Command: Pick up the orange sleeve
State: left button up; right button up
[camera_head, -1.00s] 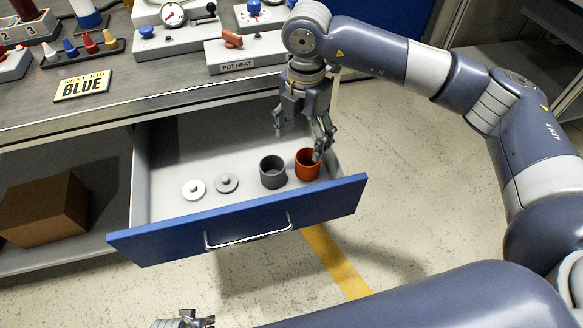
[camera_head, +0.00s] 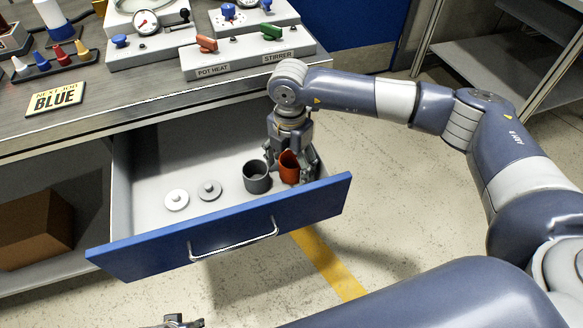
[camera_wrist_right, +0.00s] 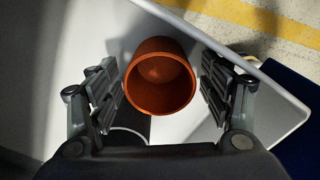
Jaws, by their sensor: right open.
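The orange sleeve (camera_head: 289,167), a short open cup shape, stands upright in the right end of the open drawer (camera_head: 218,239). My right gripper (camera_head: 292,174) is lowered into the drawer around it. In the right wrist view the orange sleeve (camera_wrist_right: 160,78) lies between the two open fingers of my right gripper (camera_wrist_right: 163,88), with a gap on each side. My left gripper (camera_head: 183,322) shows only as a small piece at the bottom edge, and its jaws cannot be made out.
A grey sleeve (camera_head: 256,177) stands close to the left of the orange one. A white lid (camera_head: 176,199) and a grey lid (camera_head: 209,190) lie further left in the drawer. The drawer's blue front and side walls are near my right gripper. The bench (camera_head: 150,112) is above.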

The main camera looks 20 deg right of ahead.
jog(key=shift+c, duration=0.4)
jog(key=c, duration=0.8)
